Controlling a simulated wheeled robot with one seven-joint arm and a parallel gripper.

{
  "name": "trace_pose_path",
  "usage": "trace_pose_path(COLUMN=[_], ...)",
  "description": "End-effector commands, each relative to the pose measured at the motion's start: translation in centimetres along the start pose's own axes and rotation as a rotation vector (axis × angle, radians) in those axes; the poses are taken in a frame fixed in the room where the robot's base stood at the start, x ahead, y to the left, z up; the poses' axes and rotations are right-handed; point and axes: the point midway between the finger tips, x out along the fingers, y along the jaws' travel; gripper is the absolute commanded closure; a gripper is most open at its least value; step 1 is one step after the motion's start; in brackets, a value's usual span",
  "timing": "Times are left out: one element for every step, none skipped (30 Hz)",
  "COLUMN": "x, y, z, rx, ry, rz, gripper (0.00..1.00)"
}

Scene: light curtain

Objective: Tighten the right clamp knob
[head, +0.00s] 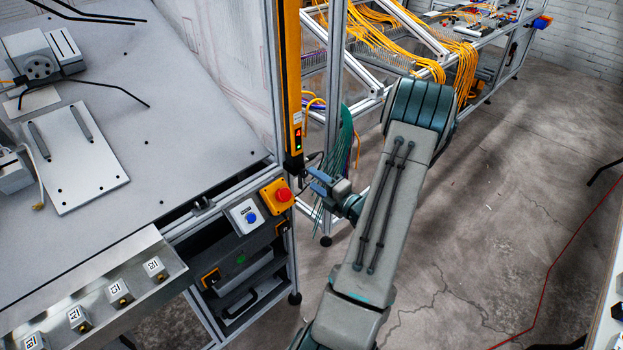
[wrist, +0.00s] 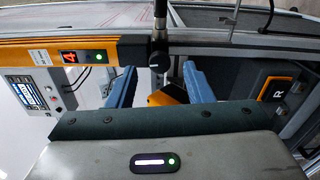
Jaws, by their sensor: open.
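The right clamp knob (wrist: 160,62) is a small black knob with a white pointer line, seen in the wrist view just below a vertical metal rod. It sits at the end of the yellow light curtain bar (wrist: 25,53). My gripper (wrist: 160,84) is open, with one blue finger on either side of the knob's line and the knob beyond the fingertips. I see nothing between the fingers touching them. In the head view my gripper (head: 318,180) is close to the lower end of the yellow upright (head: 290,75). The knob is too small to make out clearly there.
A red display (wrist: 72,57) shows a 4 beside a green light. A box marked R (wrist: 278,92) is right of the fingers. A red stop button (head: 284,195) and a blue button (head: 251,217) are on the frame below left. Cables (head: 347,140) hang behind the gripper.

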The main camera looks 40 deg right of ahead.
Motion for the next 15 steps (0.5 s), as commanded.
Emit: trace_pose_path(x=[-1.2,-1.9,-2.9,-3.6,-4.3,-5.3,-5.9,-6.6,-7.4,-7.9,-8.4,-9.1,-9.5,-9.8,-10.2], y=[-0.2,-0.2,-0.2,-0.2,-0.2,-0.2,-0.2,-0.2,-0.1,-0.1,-0.1,-0.1,-0.1,-0.1,-0.1], z=[0.1,0.1,0.1,0.1,0.1,0.1,0.1,0.1,0.1,0.1,0.1,0.1,0.1,0.1,0.1], rx=[-0.001,-0.001,0.000,0.000,-0.001,0.000,0.000,-0.001,-0.002,-0.001,0.000,0.000,0.000,0.000,-0.001], ry=[-0.006,-0.006,-0.006,-0.007,-0.006,-0.007,-0.006,-0.006,-0.006,-0.005,-0.004,-0.004,-0.003,-0.004,-0.003], rz=[-0.001,-0.001,-0.002,-0.001,-0.001,-0.001,-0.002,-0.001,0.000,-0.001,-0.001,-0.001,-0.001,0.000,0.000], gripper=[0.54,0.54,0.54,0.54,0.54,0.54,0.54,0.54,0.54,0.54,0.54,0.54,0.54,0.54,0.54])
